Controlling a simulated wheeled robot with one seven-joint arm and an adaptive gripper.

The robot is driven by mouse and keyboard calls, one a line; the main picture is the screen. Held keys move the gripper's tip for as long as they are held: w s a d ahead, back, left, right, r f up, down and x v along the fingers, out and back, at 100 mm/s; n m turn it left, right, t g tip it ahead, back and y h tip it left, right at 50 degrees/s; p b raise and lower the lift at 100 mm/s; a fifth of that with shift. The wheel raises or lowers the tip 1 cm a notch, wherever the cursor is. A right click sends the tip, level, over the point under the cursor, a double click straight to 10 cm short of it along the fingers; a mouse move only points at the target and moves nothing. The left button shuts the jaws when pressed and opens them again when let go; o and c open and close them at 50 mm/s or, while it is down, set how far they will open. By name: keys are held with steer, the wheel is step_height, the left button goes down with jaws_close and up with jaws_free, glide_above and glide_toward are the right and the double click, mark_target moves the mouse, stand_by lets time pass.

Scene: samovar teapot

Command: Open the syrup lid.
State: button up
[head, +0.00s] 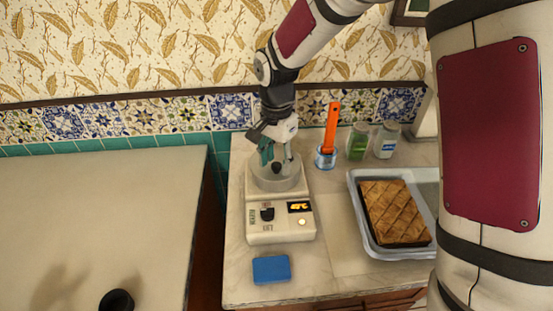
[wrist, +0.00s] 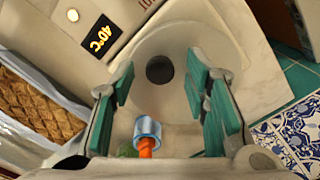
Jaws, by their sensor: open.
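A white heater unit (head: 280,228) with a lit display and a dark knob stands on the counter. A pale round pot (head: 262,183) sits on top of it. The pale lid with its small dark knob (head: 276,168) is on the pot, and the knob shows round and dark in the wrist view (wrist: 159,69). My gripper (head: 278,156) is open, pointing down just above the lid. In the wrist view its green-padded fingers (wrist: 158,84) are spread on either side of the knob. The gap between the fingers and the knob is hard to judge.
A blue-silver cup with an orange-handled tool (head: 332,128) stands behind right of the heater, near two jars (head: 357,141) (head: 386,139). A tray of pastry (head: 395,212) is at the right. A blue sponge-like block (head: 271,269) lies in front. The tiled wall is close behind.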

jaws_close()
steer(key=shift+a, duration=0.1)
